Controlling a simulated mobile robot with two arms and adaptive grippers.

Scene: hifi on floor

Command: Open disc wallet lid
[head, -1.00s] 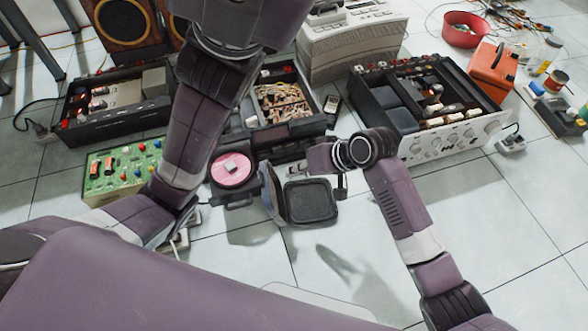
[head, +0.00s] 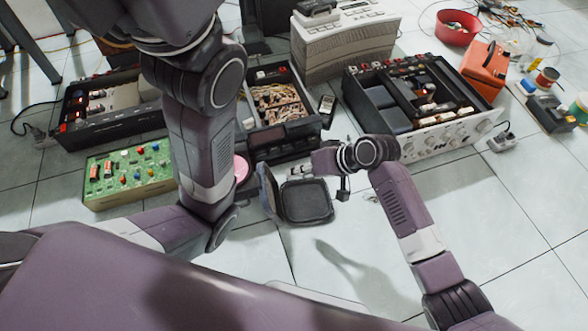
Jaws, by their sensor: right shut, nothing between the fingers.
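The disc wallet (head: 307,202) is a dark, square case with rounded corners on the tiled floor, near the middle of the head view. Its lid (head: 268,192) stands raised along the left side, steeply tilted, so the inside of the base shows. My right gripper (head: 299,172) is shut and empty just beyond the wallet's far edge; it looks small and whether it touches the wallet cannot be told.
A pink disc (head: 241,169) is mostly hidden behind my left arm. A green circuit board (head: 128,172) lies at left. An opened unit with copper-coloured parts (head: 284,106) stands behind the wallet, and an opened amplifier (head: 425,108) to the right. Floor in front of the wallet is clear.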

